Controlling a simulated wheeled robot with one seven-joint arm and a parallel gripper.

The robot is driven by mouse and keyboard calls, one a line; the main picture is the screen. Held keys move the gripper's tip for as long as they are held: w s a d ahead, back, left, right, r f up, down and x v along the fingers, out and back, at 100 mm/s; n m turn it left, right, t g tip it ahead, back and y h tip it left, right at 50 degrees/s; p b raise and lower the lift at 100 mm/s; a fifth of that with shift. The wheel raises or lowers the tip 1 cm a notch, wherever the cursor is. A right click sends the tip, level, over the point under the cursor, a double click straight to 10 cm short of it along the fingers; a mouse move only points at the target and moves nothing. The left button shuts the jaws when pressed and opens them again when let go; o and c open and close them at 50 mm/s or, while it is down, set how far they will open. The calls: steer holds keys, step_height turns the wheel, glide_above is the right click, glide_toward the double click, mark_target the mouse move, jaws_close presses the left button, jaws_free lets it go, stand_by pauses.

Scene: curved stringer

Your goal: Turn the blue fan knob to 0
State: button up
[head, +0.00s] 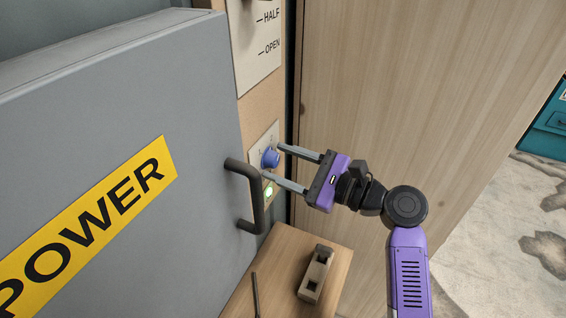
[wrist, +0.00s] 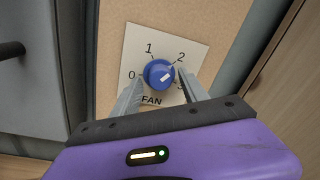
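The blue fan knob (wrist: 158,75) sits on a pale plate (wrist: 190,42) marked 0, 1, 2, 3 and FAN. Its white mark lies on its right side, pointing right and slightly up, roughly between 2 and 3. The 0 is at the knob's left. In the head view the knob (head: 271,158) shows between the finger ends. My gripper (wrist: 157,77) is open, one finger on each side of the knob; it also shows in the head view (head: 273,161). I cannot tell whether either finger touches the knob. The right finger partly covers the 3.
A grey cabinet door (head: 120,110) with a yellow POWER label and dark handle (head: 257,200) stands just left of my gripper. A wooden panel (head: 400,80) rises at the right. A small block (head: 316,275) lies on the wooden surface below.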

jaws_close()
